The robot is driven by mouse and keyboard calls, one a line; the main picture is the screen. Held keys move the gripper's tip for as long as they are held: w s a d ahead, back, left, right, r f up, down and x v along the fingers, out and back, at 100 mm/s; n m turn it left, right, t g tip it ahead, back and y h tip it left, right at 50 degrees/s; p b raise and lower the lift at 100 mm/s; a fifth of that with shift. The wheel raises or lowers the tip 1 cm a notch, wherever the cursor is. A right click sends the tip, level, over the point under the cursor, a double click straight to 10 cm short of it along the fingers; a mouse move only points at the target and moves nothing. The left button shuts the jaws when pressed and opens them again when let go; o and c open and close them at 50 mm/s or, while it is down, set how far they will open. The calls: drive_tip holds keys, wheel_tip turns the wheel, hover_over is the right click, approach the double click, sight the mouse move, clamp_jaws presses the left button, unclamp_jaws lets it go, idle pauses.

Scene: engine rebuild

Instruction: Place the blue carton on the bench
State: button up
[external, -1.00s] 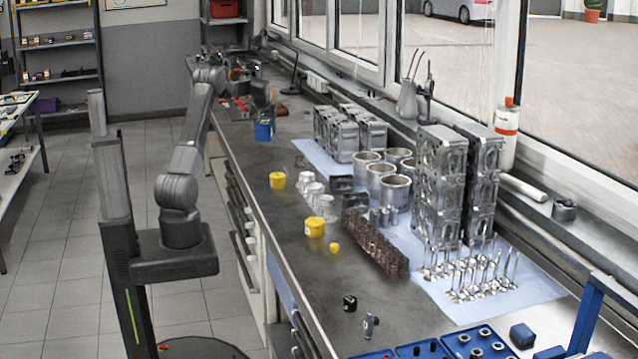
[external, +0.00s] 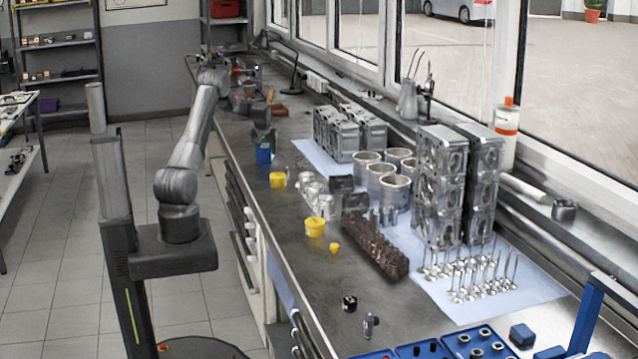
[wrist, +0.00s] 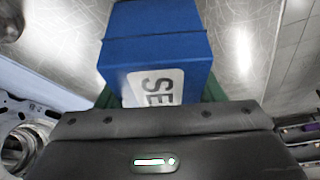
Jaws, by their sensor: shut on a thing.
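The blue carton (external: 264,156) is over the left side of the grey metal bench (external: 295,270), beyond the yellow caps. In the wrist view the blue carton (wrist: 158,45) fills the middle, with a white label showing the letters "SE". My gripper (external: 263,139) is shut on it, and green finger parts show on both sides in the wrist view. The gripper partly covers the carton's near end there. Whether the carton's underside touches the bench or hangs just above it, I cannot tell.
A yellow cap (external: 278,180) stands close in front of the carton. Engine blocks (external: 350,132) and cylinder liners (external: 388,188) stand on a pale sheet to the right. Bare bench shows between the carton and the front edge.

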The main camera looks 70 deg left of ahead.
drive_tip(key=shift+f, duration=0.15)
drive_tip(key=o, duration=0.6)
drive_tip(key=shift+f, duration=0.1)
drive_tip(key=o, duration=0.4)
drive_tip(key=shift+r, duration=0.35)
drive_tip(key=b+v, duration=0.2)
drive_tip(key=v, duration=0.9)
drive_tip(key=shift+d+r, duration=0.15)
drive_tip(key=shift+r, duration=0.25)
